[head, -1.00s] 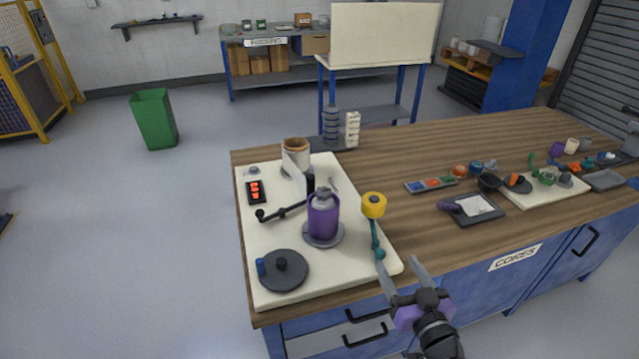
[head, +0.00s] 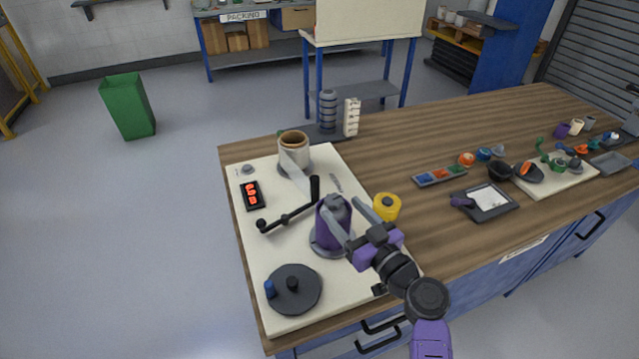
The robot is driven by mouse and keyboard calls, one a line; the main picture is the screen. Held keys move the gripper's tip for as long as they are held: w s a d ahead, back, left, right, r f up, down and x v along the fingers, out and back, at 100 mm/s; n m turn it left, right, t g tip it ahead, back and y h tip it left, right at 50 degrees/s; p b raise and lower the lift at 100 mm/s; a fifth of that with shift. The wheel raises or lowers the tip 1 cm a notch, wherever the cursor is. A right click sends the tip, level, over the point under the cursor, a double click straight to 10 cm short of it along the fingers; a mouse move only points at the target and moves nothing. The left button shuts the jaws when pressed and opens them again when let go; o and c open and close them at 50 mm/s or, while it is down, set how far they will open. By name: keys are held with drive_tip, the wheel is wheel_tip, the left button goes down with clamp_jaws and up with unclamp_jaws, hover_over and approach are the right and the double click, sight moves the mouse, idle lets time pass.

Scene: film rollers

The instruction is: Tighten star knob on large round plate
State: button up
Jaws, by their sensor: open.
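A large round dark plate (head: 306,300) lies at the front left of the cream board (head: 258,262). A small black knob (head: 292,283) stands at its middle and a blue peg (head: 270,289) near its left edge. Whether the black knob is star-shaped is too small to tell. A purple roll (head: 328,233) with a grey top (head: 336,202) stands upright on a grey round base (head: 321,243) behind and right of the plate. My gripper (head: 340,206) is open and empty. Its fingertips overlap the roll's upper part in the picture; contact cannot be told.
A black crank arm (head: 287,217) lies left of the roll. A yellow-topped piece (head: 387,206) stands right of it, close to my gripper. A brown-rimmed cylinder (head: 294,146) and a red display (head: 252,194) are farther back. Bare wooden table (head: 420,140) lies to the right.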

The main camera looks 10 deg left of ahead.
sight(328, 195)
drive_tip(key=shift+p+x, duration=0.55)
drive_tip(key=shift+x, duration=3.35)
clamp_jaws()
